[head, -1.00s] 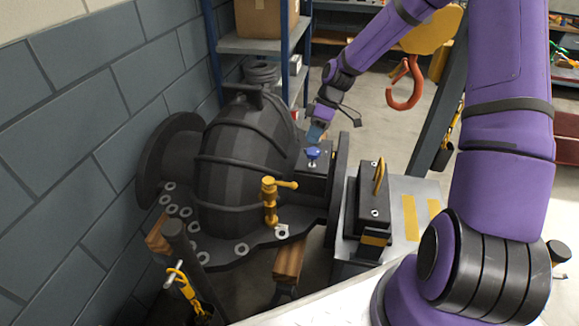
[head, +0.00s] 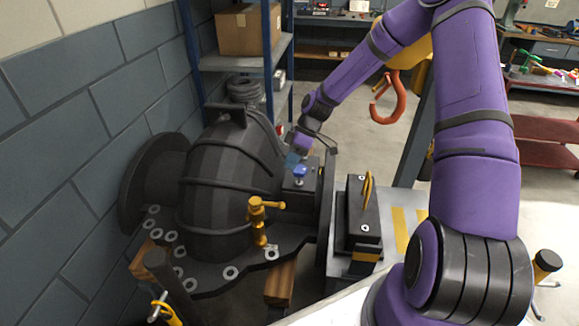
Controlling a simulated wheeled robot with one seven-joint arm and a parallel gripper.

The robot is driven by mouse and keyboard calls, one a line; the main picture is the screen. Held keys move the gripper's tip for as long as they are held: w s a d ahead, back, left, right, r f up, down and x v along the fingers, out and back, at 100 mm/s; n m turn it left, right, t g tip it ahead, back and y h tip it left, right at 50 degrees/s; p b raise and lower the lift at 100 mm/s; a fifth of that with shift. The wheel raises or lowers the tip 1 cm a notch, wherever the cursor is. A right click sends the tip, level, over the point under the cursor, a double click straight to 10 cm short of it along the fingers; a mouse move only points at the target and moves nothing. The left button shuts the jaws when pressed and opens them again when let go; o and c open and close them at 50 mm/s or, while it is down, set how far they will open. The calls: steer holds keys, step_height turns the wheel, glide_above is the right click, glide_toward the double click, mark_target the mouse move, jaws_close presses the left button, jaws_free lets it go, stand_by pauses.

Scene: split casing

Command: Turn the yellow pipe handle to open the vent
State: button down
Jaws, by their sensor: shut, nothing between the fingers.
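The yellow pipe handle (head: 264,205) stands upright on the flange at the front of the dark ribbed casing (head: 222,180). Its short lever points to the right. My gripper (head: 292,160) is at the end of my purple arm, behind and to the right of the yellow handle and apart from it. It is shut and empty, close above a blue knob (head: 299,172) on a dark box beside the casing. Whether it touches the knob I cannot tell.
A dark block with a yellow handle (head: 367,192) stands on a grey bench to the right. An orange hook (head: 388,100) hangs behind my arm. A blue shelf (head: 238,62) with a cardboard box stands at the back. Loose rings lie along the casing's flange.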

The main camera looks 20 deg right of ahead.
steer(key=s+a+f, duration=0.4)
steer(key=a+f, duration=0.2)
steer(key=f, duration=0.1)
steer(key=shift+s+a, duration=0.15)
steer(key=shift+s, duration=0.1)
steer(key=shift+f, duration=0.1)
